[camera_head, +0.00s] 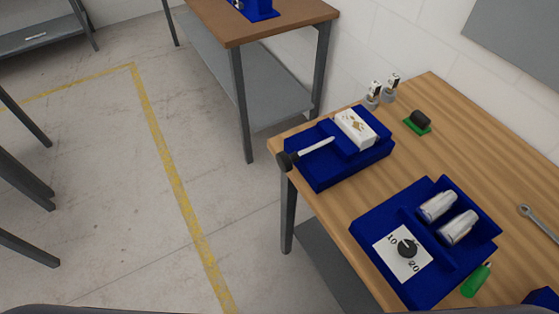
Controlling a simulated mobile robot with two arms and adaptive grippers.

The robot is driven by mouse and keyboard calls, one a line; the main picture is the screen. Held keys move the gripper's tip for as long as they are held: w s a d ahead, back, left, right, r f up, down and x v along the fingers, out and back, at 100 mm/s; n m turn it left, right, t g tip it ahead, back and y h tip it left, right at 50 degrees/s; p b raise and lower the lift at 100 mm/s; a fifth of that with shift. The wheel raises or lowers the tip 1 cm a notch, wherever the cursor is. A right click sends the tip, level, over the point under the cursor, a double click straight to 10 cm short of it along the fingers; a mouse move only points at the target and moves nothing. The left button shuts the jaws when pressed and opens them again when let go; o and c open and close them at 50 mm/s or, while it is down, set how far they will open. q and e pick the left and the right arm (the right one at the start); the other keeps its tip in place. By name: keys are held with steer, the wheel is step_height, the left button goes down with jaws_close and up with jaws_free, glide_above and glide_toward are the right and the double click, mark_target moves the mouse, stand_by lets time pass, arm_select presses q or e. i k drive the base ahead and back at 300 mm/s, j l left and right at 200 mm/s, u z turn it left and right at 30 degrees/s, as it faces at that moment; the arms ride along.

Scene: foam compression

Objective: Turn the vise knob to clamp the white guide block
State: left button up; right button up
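The blue vise (341,165) sits at the far left corner of the wooden table. The white guide block (356,128), with a brown marking on top, lies in the vise near its back side. A light screw rod (317,146) runs from the vise to a dark knob (285,162) that stands out past the table's left edge. I cannot tell whether the vise jaw touches the block. Neither of my grippers is in view.
A blue fixture (368,221) with a dial (407,247) and two white cylinders (448,215) stands nearer on the wooden table (480,150). A green-handled tool (476,280), a wrench (540,221) and small metal parts (374,95) lie around. Open floor (200,170) is left of the table.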

mark_target(285, 162)
steer(key=z, duration=1.1)
steer(key=i+j+z, duration=0.1)
steer(key=j+z, duration=0.9)
steer(key=k+j+z, duration=0.1)
steer(key=j+z, duration=0.4)
steer(key=k+j+z, duration=0.15)
steer(key=j+z, duration=0.35)
